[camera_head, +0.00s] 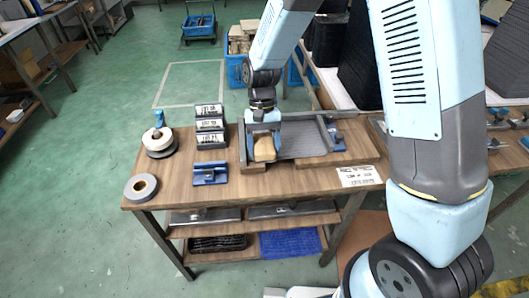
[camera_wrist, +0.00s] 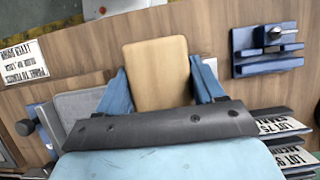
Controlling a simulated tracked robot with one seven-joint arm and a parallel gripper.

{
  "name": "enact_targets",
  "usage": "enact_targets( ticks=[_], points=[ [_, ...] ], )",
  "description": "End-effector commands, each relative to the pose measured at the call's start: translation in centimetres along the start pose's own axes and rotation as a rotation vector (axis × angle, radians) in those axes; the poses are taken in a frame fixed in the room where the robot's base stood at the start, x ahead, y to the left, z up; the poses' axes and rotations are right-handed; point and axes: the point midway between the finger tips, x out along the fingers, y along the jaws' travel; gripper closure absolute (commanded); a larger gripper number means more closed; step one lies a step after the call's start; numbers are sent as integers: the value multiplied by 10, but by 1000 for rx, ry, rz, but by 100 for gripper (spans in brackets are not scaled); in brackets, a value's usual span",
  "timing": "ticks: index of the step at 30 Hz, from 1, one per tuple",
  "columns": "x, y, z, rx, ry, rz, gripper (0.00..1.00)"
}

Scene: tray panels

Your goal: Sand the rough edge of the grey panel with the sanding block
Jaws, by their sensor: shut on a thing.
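My gripper (camera_head: 264,136) points down at the panel's left end. Its blue fingers (camera_wrist: 158,68) are shut on a tan sanding block (camera_wrist: 157,75), which also shows in the head view (camera_head: 264,152). The block is at or just beside the panel's left edge. I cannot tell if they touch, and the rough edge is not distinct.
Left of the gripper are a stack of labelled boxes (camera_head: 210,124), a blue clamp (camera_head: 210,173), a tape roll (camera_head: 141,187) and a tape dispenser (camera_head: 159,142). A printed sheet (camera_head: 359,176) lies at the front right. The table's front middle is mostly clear.

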Motion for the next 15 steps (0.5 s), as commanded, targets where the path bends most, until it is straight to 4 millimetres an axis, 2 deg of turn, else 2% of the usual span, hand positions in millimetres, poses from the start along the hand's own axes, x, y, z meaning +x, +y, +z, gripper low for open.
enact_targets(
  ticks=[9, 15],
  points=[
    [-28, 3, 10, 5, 1, -2, 70],
    [-37, 4, 14, 7, 0, -3, 70]
  ],
)
